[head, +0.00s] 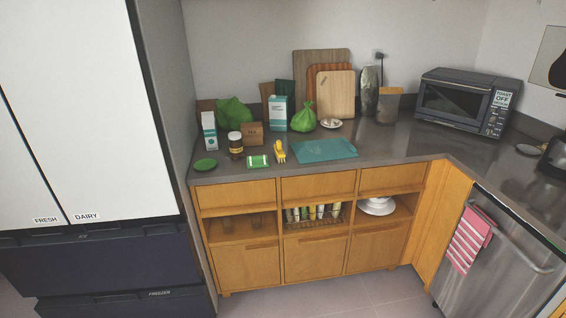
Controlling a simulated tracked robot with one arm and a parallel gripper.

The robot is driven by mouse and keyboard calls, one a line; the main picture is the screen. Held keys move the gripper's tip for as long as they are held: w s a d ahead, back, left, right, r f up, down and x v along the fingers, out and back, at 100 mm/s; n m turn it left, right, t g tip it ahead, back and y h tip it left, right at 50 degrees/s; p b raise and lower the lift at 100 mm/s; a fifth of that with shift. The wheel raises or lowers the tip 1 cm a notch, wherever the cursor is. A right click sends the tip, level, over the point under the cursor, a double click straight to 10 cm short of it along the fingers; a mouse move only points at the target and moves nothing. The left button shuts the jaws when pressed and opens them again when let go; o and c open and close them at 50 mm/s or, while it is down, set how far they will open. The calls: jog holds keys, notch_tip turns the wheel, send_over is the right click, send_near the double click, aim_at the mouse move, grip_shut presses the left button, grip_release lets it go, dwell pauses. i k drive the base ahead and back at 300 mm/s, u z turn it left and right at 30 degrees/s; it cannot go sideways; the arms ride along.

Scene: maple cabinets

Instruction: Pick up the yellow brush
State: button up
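The yellow brush (280,151) is on the dark grey countertop (230,178), near its front edge. It lies between a small green-and-white packet on its left and a teal board on its right. It is small in the head view, so its exact pose is hard to tell. My gripper does not show in the head view.
Near the brush are a green packet (258,161), a teal board (325,150), a brown jar (235,145) and a green bag (304,117). A fridge (85,110) stands left, a dishwasher (500,260) right. Open floor (345,296) shows before the maple cabinets (249,268).

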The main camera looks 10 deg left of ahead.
aim_at(279, 154)
jog(key=i, duration=3.1)
jog(key=z, duration=0.05)
